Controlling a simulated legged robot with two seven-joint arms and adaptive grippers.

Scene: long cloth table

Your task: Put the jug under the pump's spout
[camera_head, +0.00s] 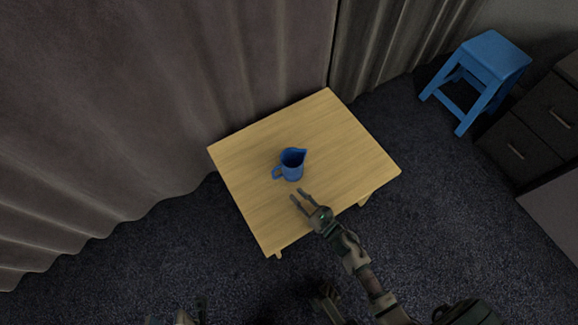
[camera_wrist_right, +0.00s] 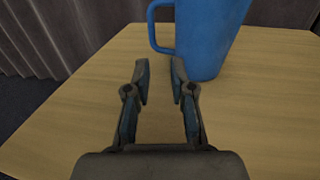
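The blue jug (camera_head: 291,164) stands upright near the middle of the small wooden table (camera_head: 335,125). Its handle (camera_head: 277,173) points to the lower left and its lip to the upper right. My right gripper (camera_head: 299,196) is open and empty over the table, just on the near side of the jug. In the right wrist view, its parted fingers (camera_wrist_right: 160,68) point toward the jug (camera_wrist_right: 205,35), with the handle (camera_wrist_right: 154,25) ahead of them and apart from them. My left gripper (camera_head: 200,307) shows only in part at the bottom edge. No pump or spout is in view.
A grey-brown curtain (camera_head: 150,90) hangs close behind the table. A blue stool (camera_head: 490,58) and a dark drawer cabinet (camera_head: 530,125) stand at the right. The tabletop around the jug is clear, and dark carpet (camera_head: 440,220) lies open to the right.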

